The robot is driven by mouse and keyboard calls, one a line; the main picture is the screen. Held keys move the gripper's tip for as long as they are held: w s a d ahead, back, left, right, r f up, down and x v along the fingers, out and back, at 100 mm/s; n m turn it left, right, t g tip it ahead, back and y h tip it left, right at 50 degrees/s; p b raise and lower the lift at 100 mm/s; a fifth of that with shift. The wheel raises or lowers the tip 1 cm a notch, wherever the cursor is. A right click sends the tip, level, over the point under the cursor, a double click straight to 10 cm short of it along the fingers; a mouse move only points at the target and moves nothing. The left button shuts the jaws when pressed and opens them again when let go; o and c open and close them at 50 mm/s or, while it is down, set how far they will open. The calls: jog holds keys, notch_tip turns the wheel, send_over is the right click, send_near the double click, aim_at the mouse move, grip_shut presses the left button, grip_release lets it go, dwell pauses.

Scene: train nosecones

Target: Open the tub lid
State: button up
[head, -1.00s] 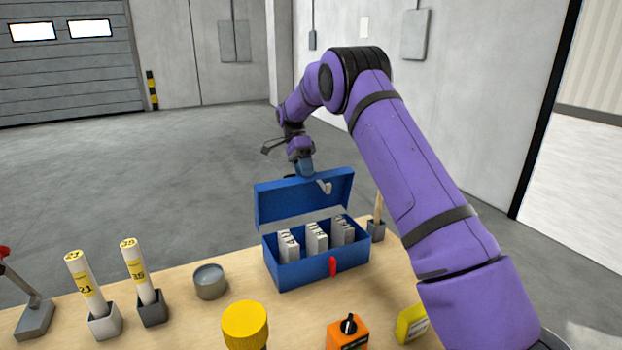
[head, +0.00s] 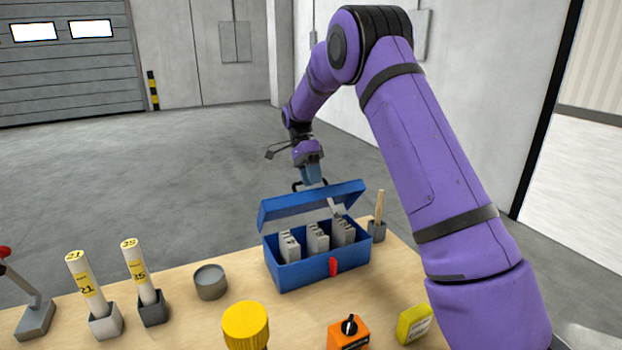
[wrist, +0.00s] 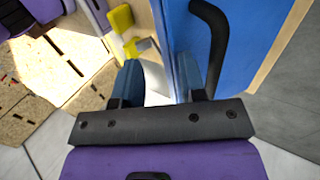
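The blue tub (head: 300,275) stands on the wooden table with several grey blocks (head: 318,238) inside. Its blue lid (head: 300,204) is hinged at the back and tilted partway over the tub, with a gap at the front. A red latch (head: 333,266) is on the tub's front. My gripper (head: 312,179) is behind the lid's top, beside its dark handle (head: 296,186). In the wrist view my gripper (wrist: 160,78) has its two blue fingers apart, close to the blue surface and the black handle (wrist: 214,40). Whether they touch is unclear.
A small round grey container (head: 210,284) and two numbered white tubes in holders (head: 105,324) stand left. A yellow knob (head: 246,324), an orange box (head: 347,335) and a yellow block (head: 413,325) are in front. A wooden-handled tool (head: 379,206) stands right of the tub.

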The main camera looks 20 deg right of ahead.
jog(key=w+r+t, duration=0.4)
jog(key=r+t, duration=0.3)
jog(key=r, duration=0.2)
jog(key=f, duration=1)
jog(key=shift+d+f, duration=0.15)
jog(key=shift+d, duration=0.25)
grip_shut()
jog(key=c, duration=0.7)
grip_release()
jog(key=o, duration=0.7)
